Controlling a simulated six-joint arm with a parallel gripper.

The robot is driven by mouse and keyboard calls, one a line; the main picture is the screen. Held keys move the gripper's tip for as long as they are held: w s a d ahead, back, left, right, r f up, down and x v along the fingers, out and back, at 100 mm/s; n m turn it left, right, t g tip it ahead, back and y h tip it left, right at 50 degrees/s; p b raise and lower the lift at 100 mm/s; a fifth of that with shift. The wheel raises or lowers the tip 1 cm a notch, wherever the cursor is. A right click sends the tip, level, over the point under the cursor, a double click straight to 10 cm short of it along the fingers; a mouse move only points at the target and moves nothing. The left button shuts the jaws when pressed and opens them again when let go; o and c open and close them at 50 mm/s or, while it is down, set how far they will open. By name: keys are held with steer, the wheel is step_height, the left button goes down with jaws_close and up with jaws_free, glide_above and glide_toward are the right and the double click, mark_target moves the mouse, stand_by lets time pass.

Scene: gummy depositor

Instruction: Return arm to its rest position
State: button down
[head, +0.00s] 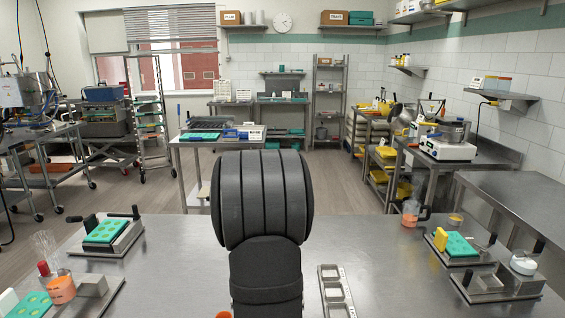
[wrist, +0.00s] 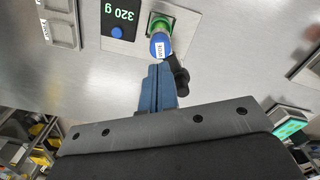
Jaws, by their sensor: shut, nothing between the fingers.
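My gripper (wrist: 158,68) shows in the wrist view with its two blue fingers together and nothing between them. Just beyond the fingertips in that picture is a blue-topped, green-based part (wrist: 161,44) with a small white label. I cannot tell whether the fingers touch it. A black knob or handle (wrist: 180,76) is close to the right of the fingers. In the head view my dark arm rises in the middle and hides the gripper and part of the steel table (head: 180,255).
A display reading 320 g (wrist: 121,14) is beside the blue-topped part. A metal compartment tray (head: 322,285) lies right of my arm. Green moulds (head: 105,232) and an orange beaker (head: 62,290) are at left. A yellow block (head: 440,239) and white-filled dish (head: 524,262) are at right.

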steer(key=shift+r, duration=0.35)
